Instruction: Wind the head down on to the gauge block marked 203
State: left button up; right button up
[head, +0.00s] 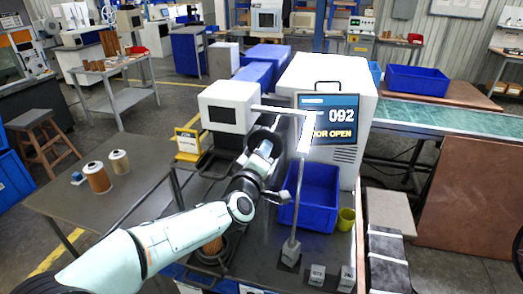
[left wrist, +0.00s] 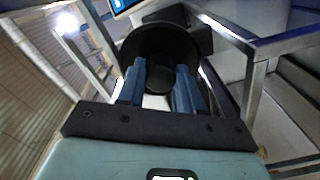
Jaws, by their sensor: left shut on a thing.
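My left gripper (head: 264,150) is shut on a black round knob, at the end of my outstretched arm, in front of the white box-shaped unit (head: 228,106). In the left wrist view the blue fingers (left wrist: 158,88) sit either side of the knob's hub, with its wide black disc (left wrist: 160,38) behind them. Small pale blocks stand at the bench front: one (head: 317,275) and another (head: 347,279); their markings are too small to read. A display (head: 341,115) reads 092 and, partly covered, "OR OPEN". The head's underside is hidden. My right gripper is not in view.
A blue bin (head: 318,192) and yellow cup (head: 346,219) stand right of my arm. A yellow sign (head: 187,141) stands left. The left table (head: 100,195) holds cartridges (head: 97,177).

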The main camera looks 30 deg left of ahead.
pick_arm(q)
jog(key=shift+m+p, duration=0.3)
jog(key=shift+m, duration=0.8)
jog(key=o, duration=1)
jog(key=shift+o, duration=0.2)
jog(key=b+v, duration=0.1)
jog(key=v, duration=1.2)
jog(key=shift+s, duration=0.25)
jog(key=shift+f, duration=0.1)
